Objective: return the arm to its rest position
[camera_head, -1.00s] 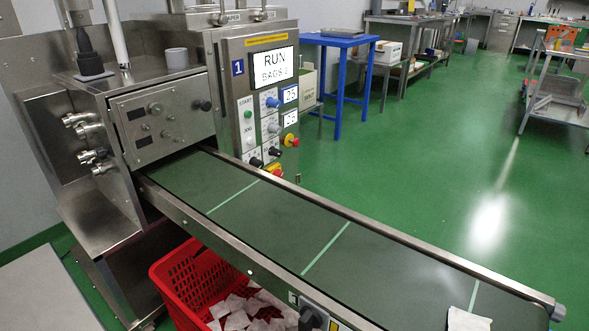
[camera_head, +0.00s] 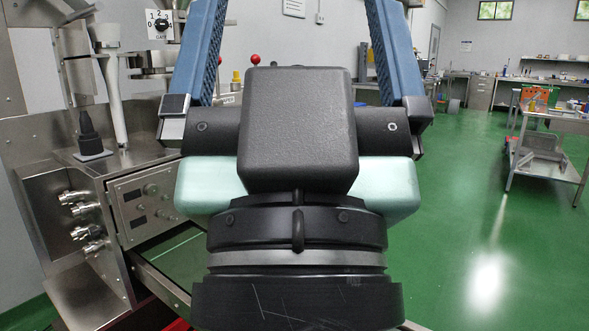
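My gripper (camera_head: 293,20) fills the middle of the head view, pointing up and away. Its two blue ribbed fingers stand wide apart and run past the top edge, so their tips are cut off. It is open, with only the background showing between the fingers. Its black body and pale green sides stand in front of the packing machine (camera_head: 50,145) and hide its display panel and most of the conveyor belt (camera_head: 180,258).
A grey box panel with knobs (camera_head: 147,203) and metal fittings is on the machine at left. A sliver of a red basket (camera_head: 178,325) shows at the bottom. A steel trolley (camera_head: 545,122) stands at right. Green floor (camera_head: 455,235) is clear between the gripper and trolley.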

